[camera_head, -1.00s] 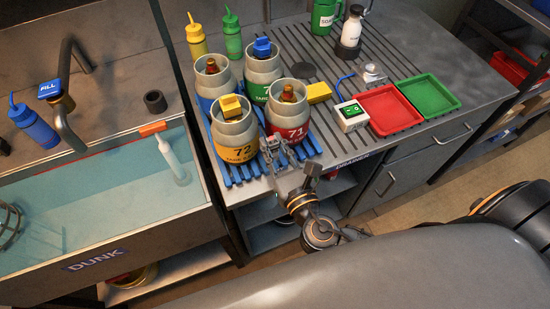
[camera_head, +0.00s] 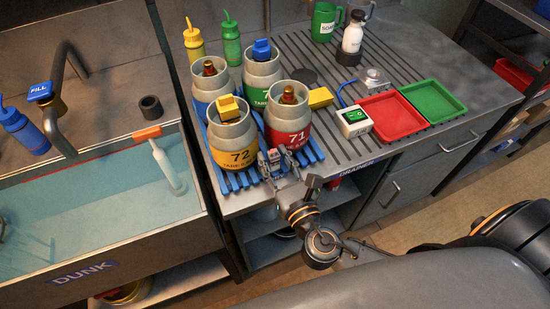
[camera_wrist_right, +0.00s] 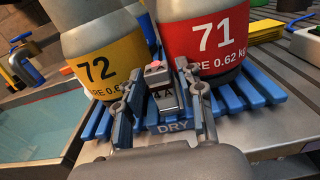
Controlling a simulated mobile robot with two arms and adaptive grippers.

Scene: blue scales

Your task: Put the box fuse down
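The box fuse (camera_wrist_right: 163,92) is a small grey block with a pinkish top and a dark marking, seen in the right wrist view. My right gripper (camera_wrist_right: 165,85) has a finger on each side of it and appears shut on it. The fuse is at the front edge of the blue slatted rack (camera_wrist_right: 258,92), by the DRY label. I cannot tell whether it touches the rack. In the head view my right gripper (camera_head: 273,160) is in front of the yellow-banded pot 72 (camera_head: 240,157) and red-banded pot 71 (camera_head: 296,138). My left gripper is not in view.
Two more pots stand behind on the rack. The water-filled sink (camera_head: 100,190) is left.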

